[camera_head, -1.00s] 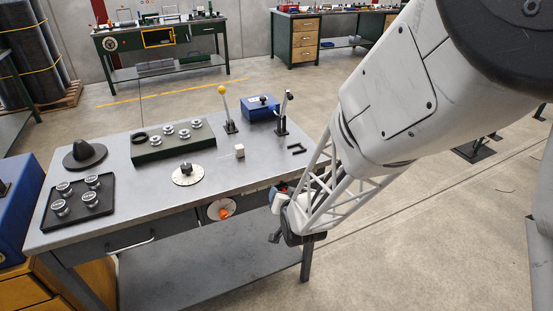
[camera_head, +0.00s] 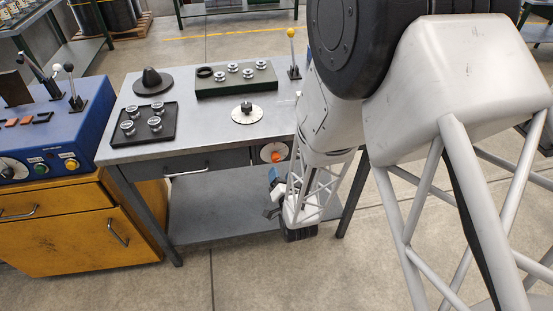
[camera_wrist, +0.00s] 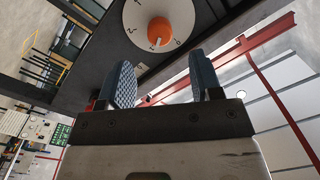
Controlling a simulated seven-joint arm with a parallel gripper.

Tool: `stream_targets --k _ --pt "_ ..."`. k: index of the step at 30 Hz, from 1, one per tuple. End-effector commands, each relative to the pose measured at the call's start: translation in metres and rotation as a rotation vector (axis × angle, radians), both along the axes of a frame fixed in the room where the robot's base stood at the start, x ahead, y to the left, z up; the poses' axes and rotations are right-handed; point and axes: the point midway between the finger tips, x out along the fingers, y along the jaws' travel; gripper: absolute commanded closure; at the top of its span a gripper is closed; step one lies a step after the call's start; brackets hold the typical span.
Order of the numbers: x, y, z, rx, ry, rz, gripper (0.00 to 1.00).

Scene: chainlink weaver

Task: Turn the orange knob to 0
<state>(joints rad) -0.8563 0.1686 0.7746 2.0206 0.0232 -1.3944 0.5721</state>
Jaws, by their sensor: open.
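The orange knob (camera_head: 278,156) sits on a white round dial (camera_head: 266,152) on the front face of the grey workbench. In the wrist view the knob (camera_wrist: 160,32) is large, just beyond my fingertips, with a pale pointer mark on its lower edge. My gripper (camera_head: 271,192) hangs in front of and below the dial. In the wrist view its blue padded fingers (camera_wrist: 164,80) are apart with nothing between them, and clear of the knob.
A blue control box (camera_head: 60,130) on a yellow cabinet stands left. Floor in front is clear.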

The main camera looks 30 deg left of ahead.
Motion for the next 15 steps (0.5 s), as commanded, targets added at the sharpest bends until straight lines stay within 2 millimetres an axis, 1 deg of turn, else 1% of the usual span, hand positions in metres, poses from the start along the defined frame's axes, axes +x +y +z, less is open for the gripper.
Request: stream_targets --k 8,15 --pt "0.003 0.002 0.0 0.0 0.0 -0.001 0.41" --pt "0.013 0.014 -0.001 -0.002 0.001 -0.001 0.41"
